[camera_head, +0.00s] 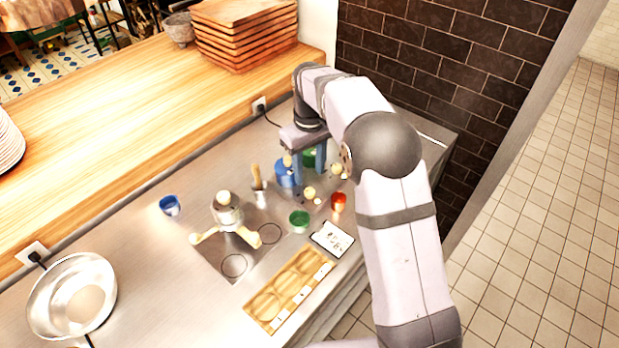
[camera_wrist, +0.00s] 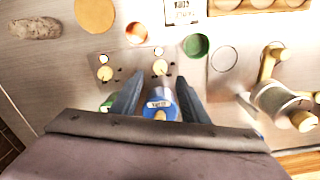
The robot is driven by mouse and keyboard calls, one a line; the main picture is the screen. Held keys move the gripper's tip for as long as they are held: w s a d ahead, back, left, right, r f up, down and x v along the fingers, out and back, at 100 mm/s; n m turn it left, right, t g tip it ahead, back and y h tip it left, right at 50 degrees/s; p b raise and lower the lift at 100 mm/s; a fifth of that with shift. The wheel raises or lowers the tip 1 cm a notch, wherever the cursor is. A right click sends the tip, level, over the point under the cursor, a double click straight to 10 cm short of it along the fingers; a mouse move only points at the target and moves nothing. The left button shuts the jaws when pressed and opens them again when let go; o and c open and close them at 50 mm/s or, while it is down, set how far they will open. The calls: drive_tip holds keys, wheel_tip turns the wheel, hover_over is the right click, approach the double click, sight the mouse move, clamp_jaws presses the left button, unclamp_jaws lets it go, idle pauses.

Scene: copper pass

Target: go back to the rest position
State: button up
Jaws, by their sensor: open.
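My gripper (camera_head: 309,168) is over the back of the steel counter, pointing down, its two fingers apart. In the wrist view the open fingers (camera_wrist: 160,78) show on either side of a blue canister (camera_wrist: 160,104) with a white label. I cannot tell whether they touch it. The blue canister also shows in the head view (camera_head: 286,174), beside the gripper. A green canister (camera_head: 309,158) stands behind the fingers, partly hidden by them. It shows as a small green patch left of the fingers in the wrist view (camera_wrist: 107,103).
Near the gripper are small pale knobs (camera_head: 309,191), a red cup (camera_head: 338,203), a green cup (camera_head: 299,220) and a white card (camera_head: 332,238). A wooden tray (camera_head: 262,306) lies at the front edge. A metal device with pale handles (camera_head: 226,212), a blue cup (camera_head: 170,206) and a steel bowl (camera_head: 47,304) stand left.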

drive_tip(key=shift+r, duration=0.2)
idle(0.3)
drive_tip(key=shift+s+d, duration=0.3)
drive_tip(key=shift+s, duration=0.05)
drive_tip(key=s+d+f+m, duration=0.1)
drive_tip(key=s+d+m, duration=0.1)
drive_tip(key=s, duration=0.7)
drive_tip(key=s+d+f+m, duration=0.1)
drive_tip(key=s+d, duration=0.3)
drive_tip(key=s, duration=0.5)
drive_tip(key=s+d+f+m, duration=0.2)
drive_tip(key=s+d+m, duration=0.1)
drive_tip(key=s, duration=0.6)
drive_tip(key=shift+s+d, duration=0.25)
